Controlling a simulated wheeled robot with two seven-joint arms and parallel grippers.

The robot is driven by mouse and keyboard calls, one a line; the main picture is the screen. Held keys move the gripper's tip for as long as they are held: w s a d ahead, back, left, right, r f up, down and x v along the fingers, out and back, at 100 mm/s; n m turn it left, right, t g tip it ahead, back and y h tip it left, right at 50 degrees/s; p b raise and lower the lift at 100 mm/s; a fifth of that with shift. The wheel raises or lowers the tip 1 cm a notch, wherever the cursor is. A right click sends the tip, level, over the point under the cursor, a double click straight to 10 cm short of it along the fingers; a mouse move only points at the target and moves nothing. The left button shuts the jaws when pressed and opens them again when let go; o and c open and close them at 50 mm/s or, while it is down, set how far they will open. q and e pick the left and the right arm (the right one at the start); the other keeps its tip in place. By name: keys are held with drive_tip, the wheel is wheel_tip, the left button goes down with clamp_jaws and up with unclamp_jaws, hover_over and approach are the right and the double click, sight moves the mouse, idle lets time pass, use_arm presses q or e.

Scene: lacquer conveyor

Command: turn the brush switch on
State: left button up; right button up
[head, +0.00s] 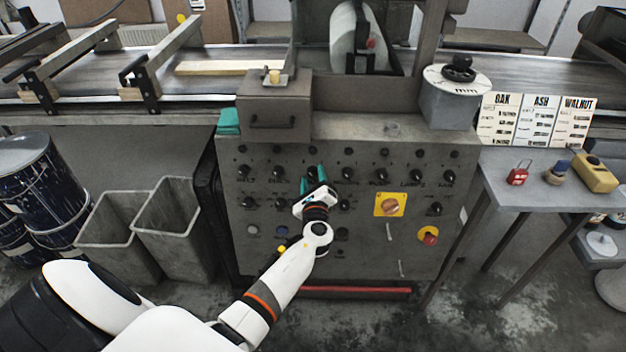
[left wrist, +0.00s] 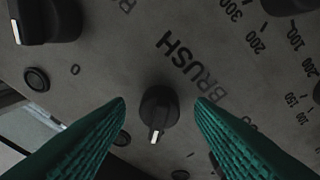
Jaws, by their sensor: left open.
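The brush switch (left wrist: 158,110) is a black rotary knob with a white pointer mark, on the grey control panel (head: 270,225). In the left wrist view the word BRUSH is printed beside it, and its white mark points toward the bottom of the picture. My left gripper (head: 315,177) is at the panel's upper row of knobs, with its green fingers open. In the left wrist view the fingertips are on either side of the brush switch, with gaps between them and the knob. In the head view the gripper largely hides this switch. My right gripper is not in view.
Other black knobs surround the switch, including one at the upper left of the left wrist view (left wrist: 45,18). A yellow-plated orange switch (head: 390,204) and a red stop button (head: 429,238) are to the right. A side table (head: 540,190) stands right; grey bins (head: 170,225) stand left.

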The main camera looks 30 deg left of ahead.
use_arm(q)
drive_tip(key=c, duration=1)
drive_tip(key=shift+o, duration=0.2)
drive_tip(key=shift+m, duration=0.4)
drive_tip(key=m+p, duration=0.1)
drive_tip(key=m, duration=0.2)
drive_tip(key=shift+a+t+h, duration=0.1)
drive_tip(key=shift+t+h, duration=0.3)
drive_tip(key=m+h+p, duration=0.1)
drive_tip(key=m, duration=0.2)
drive_tip(key=shift+s+r+m+t, duration=0.1)
drive_tip(key=shift+m+t, duration=0.2)
drive_tip(key=m+p, duration=0.2)
drive_tip(key=m, duration=0.1)
drive_tip(key=shift+a+m+h, duration=0.1)
drive_tip(key=shift+m+h, duration=0.3)
drive_tip(key=shift+m+h+p, duration=0.3)
drive_tip(key=shift+m+p, duration=0.5)
drive_tip(key=shift+m, duration=0.5)
